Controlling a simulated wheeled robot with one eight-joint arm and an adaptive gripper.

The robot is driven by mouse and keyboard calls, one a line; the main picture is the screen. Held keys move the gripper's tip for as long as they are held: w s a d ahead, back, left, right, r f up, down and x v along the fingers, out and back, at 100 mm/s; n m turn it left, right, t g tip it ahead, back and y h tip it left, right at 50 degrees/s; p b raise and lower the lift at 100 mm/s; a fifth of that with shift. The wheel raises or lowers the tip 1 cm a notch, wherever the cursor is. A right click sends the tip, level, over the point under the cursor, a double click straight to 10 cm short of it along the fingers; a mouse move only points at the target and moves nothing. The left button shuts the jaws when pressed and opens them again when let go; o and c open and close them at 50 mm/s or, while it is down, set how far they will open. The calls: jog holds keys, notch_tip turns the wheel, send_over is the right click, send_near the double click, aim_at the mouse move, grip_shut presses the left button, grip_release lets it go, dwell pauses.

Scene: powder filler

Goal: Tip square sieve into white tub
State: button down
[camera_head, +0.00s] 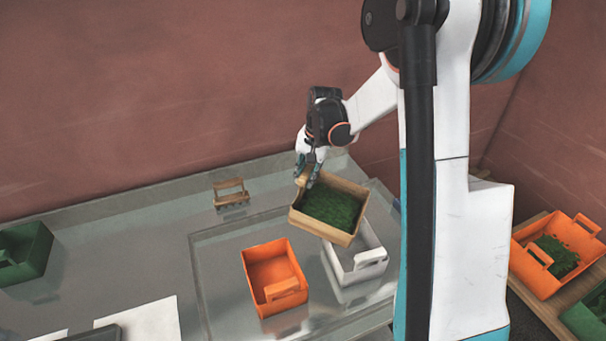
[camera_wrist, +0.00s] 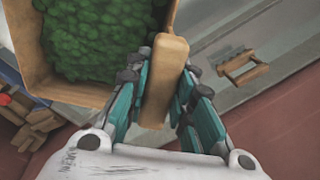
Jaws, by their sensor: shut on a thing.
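The square sieve (camera_head: 343,187) is a wooden-walled box holding green powder or granules (camera_head: 330,207). My gripper (camera_head: 309,172) is shut on the sieve's wooden handle at its far left side. In the wrist view the handle (camera_wrist: 164,85) sits between the teal fingers, with the green contents (camera_wrist: 105,38) beyond. The sieve is held in the air, slightly tilted toward the camera, and overlaps the white tub (camera_head: 372,258) in the head view. The tub stands on the glassy table; its far left part is hidden by the sieve.
An orange tub (camera_head: 262,254) stands left of the white tub. A small wooden stand (camera_head: 231,194) is farther back. A green tub (camera_head: 24,250) and white paper (camera_head: 150,325) are at left. Another orange tub with green contents (camera_head: 556,256) stands at right. My arm blocks part of the view.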

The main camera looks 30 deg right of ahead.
jog(key=shift+s+d+r+t+y+p, duration=0.8)
jog(key=shift+s+d+r+t+y, duration=2.1)
jog(key=shift+s+d+r+t, duration=0.8)
jog(key=s+d+f+t+y+b, duration=0.35)
jog(key=s+d+b, duration=0.45)
jog(key=b, duration=0.7)
notch_tip(320, 180, up, 9)
jog(key=s+p, duration=0.1)
jog(key=p, duration=0.4)
jog(key=shift+a+t+y, duration=0.35)
jog(key=shift+a+y, duration=0.05)
jog(key=shift+y, duration=0.05)
